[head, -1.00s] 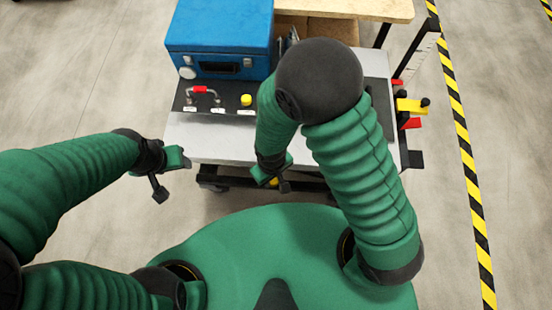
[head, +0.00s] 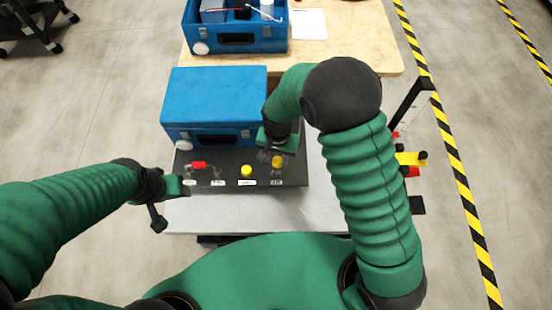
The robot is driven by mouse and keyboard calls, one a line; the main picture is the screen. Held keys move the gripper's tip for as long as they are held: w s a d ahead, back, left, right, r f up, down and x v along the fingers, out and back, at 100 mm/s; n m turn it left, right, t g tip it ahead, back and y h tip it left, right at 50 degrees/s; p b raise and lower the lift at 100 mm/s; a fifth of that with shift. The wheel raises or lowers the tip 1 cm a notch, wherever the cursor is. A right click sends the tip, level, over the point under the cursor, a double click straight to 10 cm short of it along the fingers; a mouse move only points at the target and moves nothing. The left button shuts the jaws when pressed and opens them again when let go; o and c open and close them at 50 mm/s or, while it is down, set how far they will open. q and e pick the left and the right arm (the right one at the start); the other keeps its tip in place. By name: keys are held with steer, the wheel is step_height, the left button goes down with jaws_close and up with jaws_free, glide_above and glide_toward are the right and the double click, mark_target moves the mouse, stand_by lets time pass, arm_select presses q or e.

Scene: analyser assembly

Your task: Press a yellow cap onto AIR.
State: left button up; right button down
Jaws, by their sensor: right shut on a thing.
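A dark panel (head: 230,182) at the front of the blue analyser box (head: 213,100) carries a row of white-labelled fittings. The rightmost label, AIR (head: 277,183), has a small metallic port just behind it. My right gripper (head: 274,153) is shut on a yellow cap (head: 277,161), which is at the AIR port in the picture; I cannot tell whether it touches. Another yellow cap (head: 247,171) sits on the neighbouring fitting to the left. A red piece (head: 198,165) joins the two left fittings. My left gripper (head: 172,203) is open and empty at the cart's left edge.
The grey cart top (head: 260,212) is clear in front of the panel. Behind stands a wooden table (head: 340,45) with an open blue case (head: 235,40) and a white sheet (head: 309,23). Yellow and red parts (head: 410,160) hang at the cart's right side.

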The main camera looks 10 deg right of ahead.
mark_target(277, 171)
step_height(277, 171, down, 3)
steer(key=shift+w+a+f+b, duration=0.15)
steer(key=shift+f+b, duration=0.05)
steer(key=shift+b, duration=1)
steer(key=shift+f+b, duration=0.3)
steer(key=shift+f, duration=0.35)
steer(key=shift+r, duration=0.1)
steer(key=shift+f+p, duration=0.2)
steer(key=shift+p, duration=0.2)
steer(key=shift+f+b, duration=0.6)
steer(key=shift+f, duration=0.4)
steer(key=c, duration=0.9)
jaws_free()
